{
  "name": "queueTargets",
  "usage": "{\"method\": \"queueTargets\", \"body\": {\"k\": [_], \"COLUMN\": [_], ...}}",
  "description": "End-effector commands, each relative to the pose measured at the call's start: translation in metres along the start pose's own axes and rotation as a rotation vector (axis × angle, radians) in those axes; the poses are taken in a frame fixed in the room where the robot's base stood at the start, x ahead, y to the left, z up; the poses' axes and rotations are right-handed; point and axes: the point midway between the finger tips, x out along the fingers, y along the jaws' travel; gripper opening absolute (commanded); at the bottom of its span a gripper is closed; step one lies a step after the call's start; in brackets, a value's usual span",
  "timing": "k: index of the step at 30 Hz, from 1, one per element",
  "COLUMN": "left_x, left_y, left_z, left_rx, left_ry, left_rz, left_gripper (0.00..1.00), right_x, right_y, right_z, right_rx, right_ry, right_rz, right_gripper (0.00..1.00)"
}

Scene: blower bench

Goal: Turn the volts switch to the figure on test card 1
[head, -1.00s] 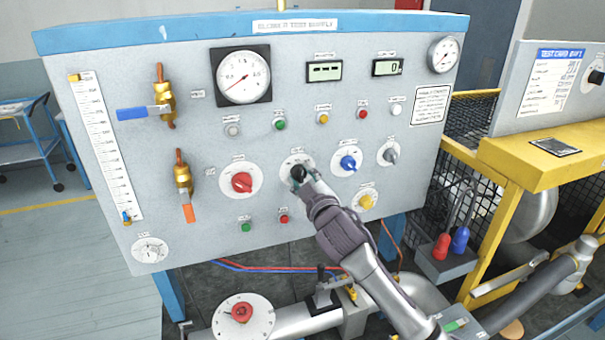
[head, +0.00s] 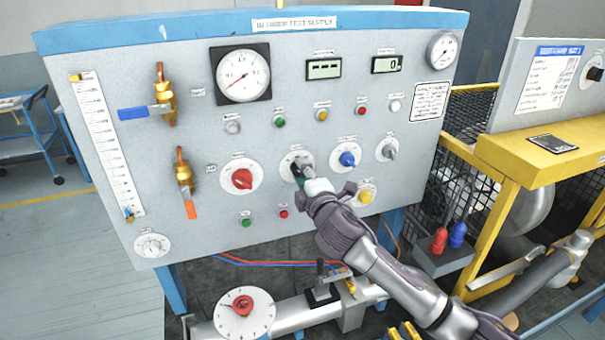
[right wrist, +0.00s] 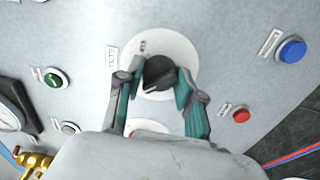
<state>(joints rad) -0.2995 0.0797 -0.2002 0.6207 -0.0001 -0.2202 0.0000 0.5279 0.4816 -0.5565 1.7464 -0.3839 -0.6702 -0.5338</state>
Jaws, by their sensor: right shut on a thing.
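A black rotary knob (right wrist: 158,74) on a round white dial plate sits mid-panel. I take it for the volts switch, but its label is too small to read. My right gripper (head: 299,174) reaches it from the lower right. In the right wrist view its teal-padded fingers (right wrist: 155,88) are shut on the knob from both sides. A pale pointer line shows on the knob's face. The dial plate (head: 290,160) is partly covered by the gripper. The test card (head: 550,78) with a blue header hangs on the right board; its figures are unreadable. My left gripper is not in view.
Small buttons sit above and below. A yellow bench (head: 540,160) stands at the right.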

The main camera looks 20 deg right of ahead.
Motion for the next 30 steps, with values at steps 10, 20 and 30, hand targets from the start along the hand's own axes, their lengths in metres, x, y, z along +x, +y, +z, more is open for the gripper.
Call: {"method": "queueTargets", "body": {"k": [10,20,30], "left_x": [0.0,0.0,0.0], "left_y": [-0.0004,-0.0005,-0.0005], "left_z": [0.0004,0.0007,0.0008], "left_rx": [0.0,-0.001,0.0], "left_ry": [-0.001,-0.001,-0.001], "left_rz": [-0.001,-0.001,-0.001], "left_gripper": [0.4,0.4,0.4], "right_x": [0.0001,0.0,0.0], "right_y": [0.0,-0.0001,0.0], "right_z": [0.0,0.0,0.0], "right_rx": [-0.073,-0.076,-0.074], "right_ry": [0.0,0.0,0.0], "right_rz": [0.0,0.0,0.0], "right_gripper": [0.02,0.02,0.63]}}
